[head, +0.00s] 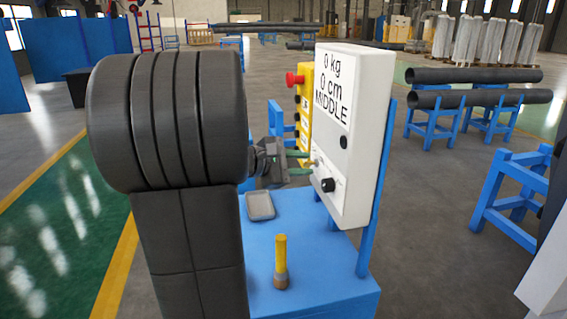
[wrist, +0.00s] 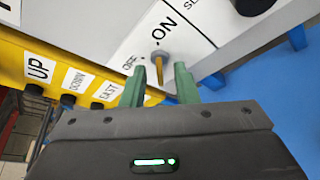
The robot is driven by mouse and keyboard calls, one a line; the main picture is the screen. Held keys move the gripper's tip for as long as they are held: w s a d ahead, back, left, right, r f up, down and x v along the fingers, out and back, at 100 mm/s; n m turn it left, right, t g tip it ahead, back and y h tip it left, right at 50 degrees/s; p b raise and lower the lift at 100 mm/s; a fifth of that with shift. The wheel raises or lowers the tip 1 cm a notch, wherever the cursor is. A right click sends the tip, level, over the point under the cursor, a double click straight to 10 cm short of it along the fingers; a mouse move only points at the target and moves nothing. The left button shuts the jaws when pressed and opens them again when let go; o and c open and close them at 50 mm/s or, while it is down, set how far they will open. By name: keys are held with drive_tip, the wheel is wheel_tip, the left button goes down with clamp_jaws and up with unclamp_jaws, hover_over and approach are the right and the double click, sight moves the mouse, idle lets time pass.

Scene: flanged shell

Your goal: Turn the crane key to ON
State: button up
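The crane key (wrist: 159,68) is a small brass-coloured key in a grey round switch on the white control box (head: 356,110). In the wrist view, the labels OFF and ON stand around the switch, OFF to its left and ON above it. I cannot tell which label the key is set to. My gripper (wrist: 160,84) is open, with its green fingers apart on either side of the key and no clear contact. In the head view my gripper (head: 301,163) reaches the box's lower front, where the key shows only as a tiny shape.
A yellow button pendant (head: 304,115) with a red knob stands left of the box, close to my gripper. A black knob (head: 328,185) sits below the key. A grey tray (head: 260,206) and a yellow-topped tool (head: 281,262) are on the blue table (head: 330,285).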

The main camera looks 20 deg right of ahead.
drive_tip(key=v, duration=1.3)
drive_tip(key=shift+a, duration=0.2)
drive_tip(key=x, duration=1.3)
drive_tip(key=shift+d, duration=0.4)
drive_tip(key=shift+a, duration=0.1)
